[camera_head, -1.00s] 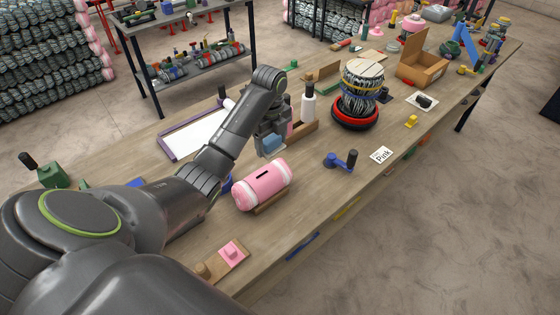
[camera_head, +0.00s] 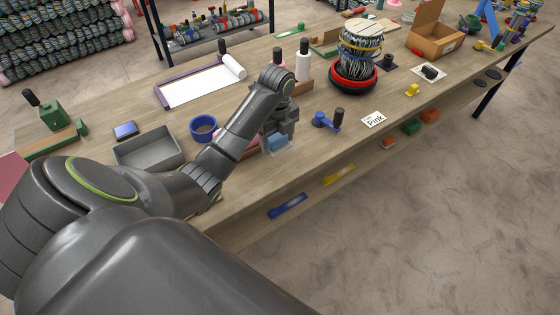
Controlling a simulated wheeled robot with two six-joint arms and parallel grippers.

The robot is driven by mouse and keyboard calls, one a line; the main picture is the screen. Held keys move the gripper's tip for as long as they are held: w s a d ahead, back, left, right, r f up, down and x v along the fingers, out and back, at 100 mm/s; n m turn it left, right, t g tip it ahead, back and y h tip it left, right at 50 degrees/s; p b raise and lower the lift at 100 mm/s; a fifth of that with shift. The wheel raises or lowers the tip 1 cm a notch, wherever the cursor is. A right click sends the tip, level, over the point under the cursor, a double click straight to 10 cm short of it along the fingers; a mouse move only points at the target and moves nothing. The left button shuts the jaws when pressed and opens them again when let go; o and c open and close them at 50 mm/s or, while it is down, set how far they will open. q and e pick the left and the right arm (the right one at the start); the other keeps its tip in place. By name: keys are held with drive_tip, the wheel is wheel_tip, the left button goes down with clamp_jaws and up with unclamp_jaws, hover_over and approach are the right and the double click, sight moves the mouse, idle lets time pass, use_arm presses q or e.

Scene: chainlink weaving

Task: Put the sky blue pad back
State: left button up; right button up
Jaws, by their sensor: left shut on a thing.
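The sky blue pad (camera_head: 276,144) is a small light blue block in the head view. My left gripper (camera_head: 278,136) points down and is shut on it, above the wooden bench, left of the blue crank. The fingers partly cover the pad, and I cannot tell how high it is held. My right gripper is not in view.
A blue bowl (camera_head: 204,127) stands beside my left forearm. Bottles (camera_head: 303,64) stand behind the gripper, and a wire spool on a red base (camera_head: 353,80) is to the right.

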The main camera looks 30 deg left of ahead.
use_arm(q)
drive_tip(key=shift+d+f+b, duration=0.2)
drive_tip(key=shift+f+b, duration=0.1)
drive_tip(key=shift+b, duration=0.05)
drive_tip(key=b, duration=0.4)
hover_over(279, 169)
wheel_tip(279, 169, down, 4)
drive_tip(key=shift+w+f, duration=0.1)
drive_tip(key=shift+f, duration=0.15)
drive_tip(key=shift+f+b, duration=0.25)
drive_tip(key=shift+b, duration=0.05)
wheel_tip(279, 169, down, 3)
drive_tip(key=shift+r+p, duration=0.1)
drive_tip(key=shift+p, duration=0.55)
drive_tip(key=shift+f, duration=0.55)
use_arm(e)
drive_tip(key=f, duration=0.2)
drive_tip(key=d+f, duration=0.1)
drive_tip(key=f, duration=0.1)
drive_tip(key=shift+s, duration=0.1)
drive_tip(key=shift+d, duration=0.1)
